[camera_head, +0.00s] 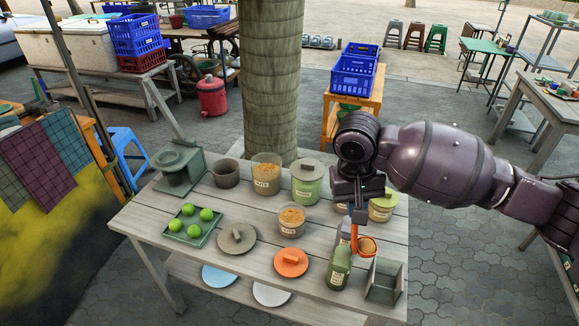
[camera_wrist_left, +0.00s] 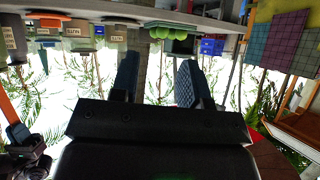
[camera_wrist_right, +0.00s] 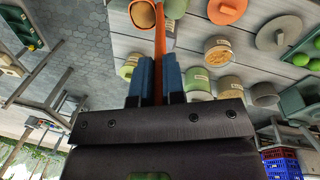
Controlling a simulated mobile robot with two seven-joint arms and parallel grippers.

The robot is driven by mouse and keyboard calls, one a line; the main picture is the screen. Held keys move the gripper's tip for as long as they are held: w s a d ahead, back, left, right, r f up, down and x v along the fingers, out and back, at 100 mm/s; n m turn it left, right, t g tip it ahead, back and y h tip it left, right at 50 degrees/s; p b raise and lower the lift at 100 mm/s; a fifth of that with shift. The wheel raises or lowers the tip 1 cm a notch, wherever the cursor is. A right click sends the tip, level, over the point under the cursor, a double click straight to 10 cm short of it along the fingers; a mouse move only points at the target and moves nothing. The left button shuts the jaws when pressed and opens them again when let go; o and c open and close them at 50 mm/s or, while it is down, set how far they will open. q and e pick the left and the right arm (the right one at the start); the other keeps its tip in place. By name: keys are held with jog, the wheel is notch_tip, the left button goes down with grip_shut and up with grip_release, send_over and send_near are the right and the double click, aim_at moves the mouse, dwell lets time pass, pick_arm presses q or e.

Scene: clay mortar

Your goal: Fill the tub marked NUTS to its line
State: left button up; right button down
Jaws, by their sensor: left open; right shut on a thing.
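My right gripper (camera_head: 357,212) is shut on the upright handle of an orange scoop (camera_head: 367,246), above the right part of the table. A low clear tub (camera_head: 291,221) with brown bits stands open mid-table, left of the scoop. A taller clear tub (camera_head: 266,174) with brown contents stands behind it. My left gripper (camera_wrist_left: 160,85) is open and empty, outside the head view.
An orange lid (camera_head: 291,262), grey lid (camera_head: 237,238), tray of green fruit (camera_head: 193,237) and dark pot (camera_head: 226,174) lie leftward.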

jog(key=w+a+f+n+t+y+p, duration=0.1)
jog(key=w+a+f+n+t+p, duration=0.15)
jog(key=w+a+n, duration=1.2)
jog(key=s+d+f+t+y+b, duration=0.1)
jog(key=d+f+y+b, duration=0.3)
jog(key=d+b, duration=0.1)
jog(key=s+d+f+m+t+y+b, duration=0.1)
jog(key=d+f+y+b, duration=0.3)
jog(key=d+b, duration=0.1)
jog(key=s+d+f+m+t+y+b, duration=0.1)
jog(key=s+d+f+y+b, duration=0.1)
jog(key=d+f+y+b, duration=0.2)
jog(key=shift+d+t+y+b, duration=0.35)
jog(key=shift+d+y+b, duration=0.1)
jog(key=shift+b, duration=0.65)
pick_arm(q)
notch_tip(320, 180, down, 13)
jog(key=d, duration=0.1)
jog(key=shift+w+g, duration=0.2)
jog(key=shift+g, duration=0.1)
pick_arm(e)
jog(key=shift+r, duration=0.1)
